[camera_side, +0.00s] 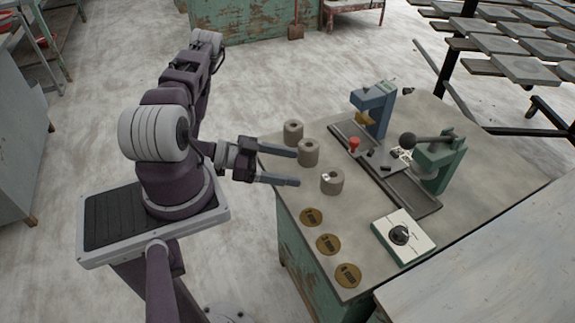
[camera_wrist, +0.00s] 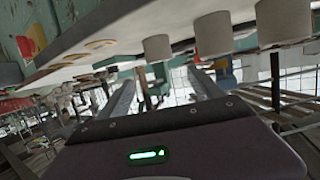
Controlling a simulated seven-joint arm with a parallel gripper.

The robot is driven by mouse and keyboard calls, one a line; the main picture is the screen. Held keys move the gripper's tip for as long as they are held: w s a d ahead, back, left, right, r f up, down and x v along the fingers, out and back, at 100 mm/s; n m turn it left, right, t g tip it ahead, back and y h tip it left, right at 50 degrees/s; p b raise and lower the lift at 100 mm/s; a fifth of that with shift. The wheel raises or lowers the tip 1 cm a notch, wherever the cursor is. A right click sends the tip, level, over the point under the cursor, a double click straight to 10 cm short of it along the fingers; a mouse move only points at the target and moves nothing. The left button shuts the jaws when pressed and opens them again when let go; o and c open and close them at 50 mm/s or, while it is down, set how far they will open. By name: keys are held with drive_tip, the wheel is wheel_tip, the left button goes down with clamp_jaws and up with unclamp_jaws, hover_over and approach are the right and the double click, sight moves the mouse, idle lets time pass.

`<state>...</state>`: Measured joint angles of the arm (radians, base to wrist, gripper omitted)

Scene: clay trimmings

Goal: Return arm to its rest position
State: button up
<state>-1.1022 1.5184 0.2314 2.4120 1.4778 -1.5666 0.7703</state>
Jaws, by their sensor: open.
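My gripper (camera_side: 281,166) is open, its two long fingers spread apart and pointing right in the side view. It is at the left edge of the workbench, beside the grey cylinders, with nothing visible between the fingers. My arm is folded upright above its pedestal. In the wrist view my gripper (camera_wrist: 165,95) shows two fingers reaching away from the wrist, with a green light on the housing. The bench (camera_wrist: 90,62) appears tilted at the top of that view.
Three grey cylinders with holes (camera_side: 308,152) stand on the bench (camera_side: 375,223) near my fingers. Several round brass labels (camera_side: 328,244) lie along its front left. A blue press (camera_side: 373,108), a green press (camera_side: 437,160) and a dial box (camera_side: 403,236) stand farther right.

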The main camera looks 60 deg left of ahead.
drive_tip(key=w+m, duration=0.1)
drive_tip(key=w+a+m+g, duration=0.1)
drive_tip(key=w, duration=0.1)
drive_tip(key=w+a+m, duration=0.1)
drive_tip(key=w, duration=0.1)
drive_tip(key=shift+a+r+g, duration=0.1)
drive_tip(key=shift+r+g, duration=0.3)
drive_tip(key=w+a+r+m+g+y, duration=0.25)
drive_tip(key=w+r+y, duration=0.25)
drive_tip(key=w+r, duration=0.45)
wheel_tip(320, 180, up, 9)
drive_tip(key=s+d+n+y, duration=0.1)
drive_tip(key=s+n+y, duration=0.2)
drive_tip(key=n, duration=0.1)
drive_tip(key=s+d+r+n+g+h, duration=0.1)
drive_tip(key=s+d+r+n+g, duration=0.1)
drive_tip(key=s+d, duration=0.5)
drive_tip(key=s+d+r+n+g+h, duration=0.1)
drive_tip(key=s+d+r+n, duration=0.3)
drive_tip(key=s, duration=1)
drive_tip(key=d+r, duration=0.2)
drive_tip(key=d, duration=0.1)
drive_tip(key=shift+s+d+g+h, duration=0.2)
drive_tip(key=shift+d+g+h, duration=0.1)
drive_tip(key=shift+d+g, duration=0.1)
